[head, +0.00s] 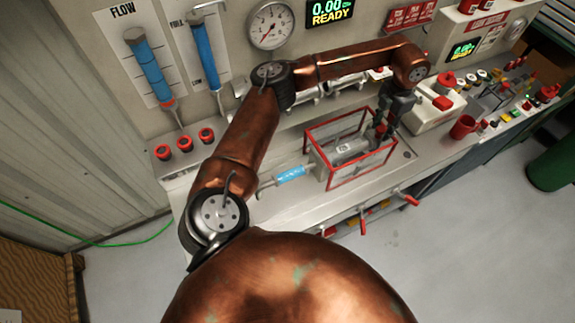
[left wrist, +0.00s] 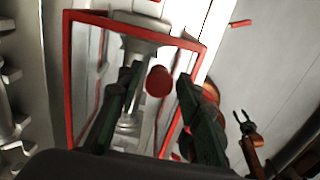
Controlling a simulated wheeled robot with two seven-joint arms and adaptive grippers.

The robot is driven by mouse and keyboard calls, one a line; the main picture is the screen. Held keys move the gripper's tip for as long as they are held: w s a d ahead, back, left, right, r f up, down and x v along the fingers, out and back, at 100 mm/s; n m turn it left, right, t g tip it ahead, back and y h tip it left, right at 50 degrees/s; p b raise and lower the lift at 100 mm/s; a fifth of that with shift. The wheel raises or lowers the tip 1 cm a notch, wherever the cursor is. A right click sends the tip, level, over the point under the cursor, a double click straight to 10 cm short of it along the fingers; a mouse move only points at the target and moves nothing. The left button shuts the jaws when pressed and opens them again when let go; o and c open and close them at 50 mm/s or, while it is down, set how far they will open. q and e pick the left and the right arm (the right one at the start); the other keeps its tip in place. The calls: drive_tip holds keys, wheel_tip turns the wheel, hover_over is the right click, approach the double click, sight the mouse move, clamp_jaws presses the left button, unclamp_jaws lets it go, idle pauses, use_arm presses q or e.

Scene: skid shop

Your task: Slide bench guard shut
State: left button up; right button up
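The bench guard (head: 335,184) is a clear box with a red frame around a grey fixture (head: 355,148) on the bench. It also shows in the left wrist view (left wrist: 68,80). A round red knob (left wrist: 159,83) shows at the guard, and a red part (head: 381,129) shows by my gripper in the head view. My left gripper (head: 385,122) is at the guard's far right corner. In the left wrist view its fingers (left wrist: 159,72) are apart, with the knob between them in the picture; contact cannot be told. My right gripper (left wrist: 242,114) shows small, its fingers apart, away from the guard.
A blue-sleeved rod (head: 290,175) lies left of the guard. A control box with a red button (head: 440,103) and a red mug (head: 463,127) stand to the right. Red valve handles (head: 405,197) stick out from the bench front. The floor in front is clear.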

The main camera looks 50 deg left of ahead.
use_arm(q)
drive_tip(key=shift+o, duration=0.9)
drive_tip(key=shift+r+p, duration=2.4)
drive_tip(key=shift+r, duration=1.4)
drive_tip(key=shift+s, duration=0.1)
drive_tip(key=shift+f, duration=0.1)
